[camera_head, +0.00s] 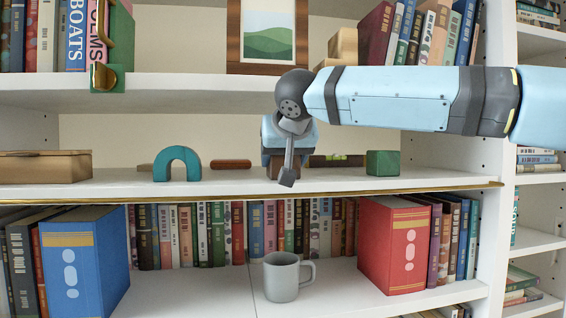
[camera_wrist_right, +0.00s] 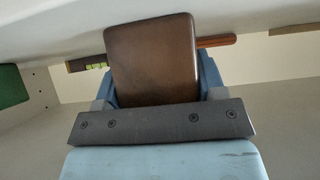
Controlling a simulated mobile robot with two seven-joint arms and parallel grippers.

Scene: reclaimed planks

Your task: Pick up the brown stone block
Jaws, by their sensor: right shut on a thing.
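The brown stone block (camera_wrist_right: 151,60) fills the middle of the right wrist view, between the blue fingers of my right gripper (camera_wrist_right: 153,85). The gripper is shut on it. In the head view my right gripper (camera_head: 287,150) reaches in from the right at the middle shelf and covers most of the block (camera_head: 274,171). Only a small brown part shows low beside the wrist link. I cannot tell whether the block touches the shelf. My left gripper is in neither view.
On the middle shelf (camera_head: 330,178) stand a teal arch (camera_head: 177,164), a red-brown bar (camera_head: 230,164), a spirit level (camera_head: 336,161), a green cube (camera_head: 382,163) and a wooden box (camera_head: 45,166). A grey mug (camera_head: 282,277) stands below.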

